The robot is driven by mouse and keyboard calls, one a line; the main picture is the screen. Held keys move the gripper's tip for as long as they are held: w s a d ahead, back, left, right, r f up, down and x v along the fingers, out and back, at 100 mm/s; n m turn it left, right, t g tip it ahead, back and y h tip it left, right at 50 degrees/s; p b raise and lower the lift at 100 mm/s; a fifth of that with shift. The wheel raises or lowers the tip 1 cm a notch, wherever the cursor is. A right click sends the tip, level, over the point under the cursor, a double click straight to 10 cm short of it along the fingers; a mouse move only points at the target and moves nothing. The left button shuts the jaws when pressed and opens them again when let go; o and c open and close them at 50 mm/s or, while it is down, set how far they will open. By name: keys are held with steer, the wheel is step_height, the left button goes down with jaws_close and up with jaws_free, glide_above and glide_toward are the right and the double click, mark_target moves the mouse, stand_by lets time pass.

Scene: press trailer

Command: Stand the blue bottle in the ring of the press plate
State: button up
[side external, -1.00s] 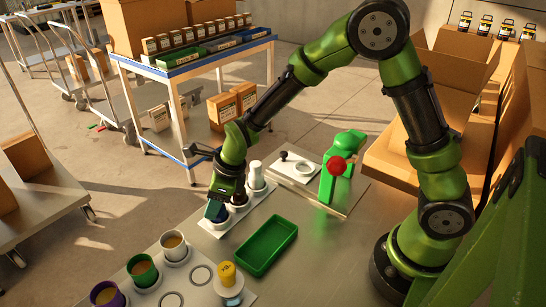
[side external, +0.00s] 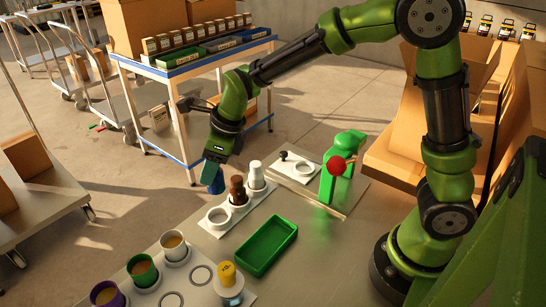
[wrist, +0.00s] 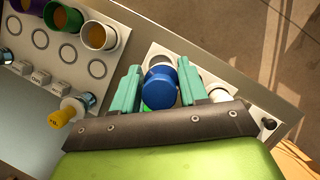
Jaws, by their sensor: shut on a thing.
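My gripper (side external: 212,160) is shut on the blue bottle (side external: 214,182) and holds it above the white bottle holder (side external: 217,216). In the wrist view the blue bottle (wrist: 161,88) sits between my two teal fingers (wrist: 158,90). The holder's nearest ring is empty; a brown bottle (side external: 238,190) and a white bottle (side external: 256,175) stand in its other rings. The press plate (side external: 291,165) is a white plate with an empty ring (side external: 303,169), beside the green press (side external: 342,170) with its red knob (side external: 336,164).
A green tray (side external: 267,246) lies in front of the bottle holder. Purple, green and white cups (side external: 142,270) stand in a rack at the front left. A yellow-topped dispenser (side external: 228,280) stands at the front edge. A blue-framed cart (side external: 195,65) is behind.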

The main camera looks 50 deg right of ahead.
steer(key=d+r+m+t+h, duration=0.15)
steer(key=d+m, duration=0.25)
steer(key=d, duration=1.2)
steer(key=m+h, duration=0.2)
steer(key=m, duration=0.3)
glide_above(302, 169)
steer(key=shift+g, duration=0.25)
steer(key=shift+s+f, duration=0.1)
steer(key=shift+f, duration=4.75)
steer(key=shift+f, duration=0.2)
steer(key=o, duration=1.1)
steer(key=shift+o, duration=0.2)
steer(key=shift+r, duration=0.15)
